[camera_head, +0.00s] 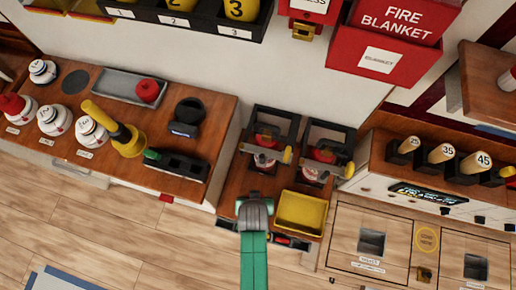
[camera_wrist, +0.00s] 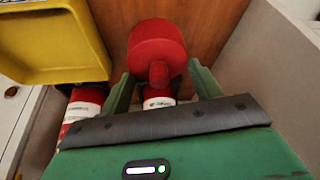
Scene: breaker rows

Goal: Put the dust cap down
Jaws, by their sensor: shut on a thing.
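A round red cap with a narrower red knob (camera_wrist: 157,45), apparently the dust cap, is between the green fingers of my gripper (camera_wrist: 160,80) in the wrist view. The fingers are shut on its knob. Behind the cap is a brown wooden surface; I cannot tell whether the cap touches it. In the head view my gripper (camera_head: 255,213) is over the front of the wooden stand, left of the yellow tray, and hides what it holds. Another red cap (camera_head: 148,91) lies in a grey tray (camera_head: 118,86) on the left counter.
The yellow tray (camera_head: 301,213) looks empty; it also shows in the wrist view (camera_wrist: 50,45). Two black frames (camera_head: 272,133) with red-and-white cylinders and yellow levers stand behind my gripper. A yellow-handled tool (camera_head: 128,140) stands on the left counter (camera_head: 215,110).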

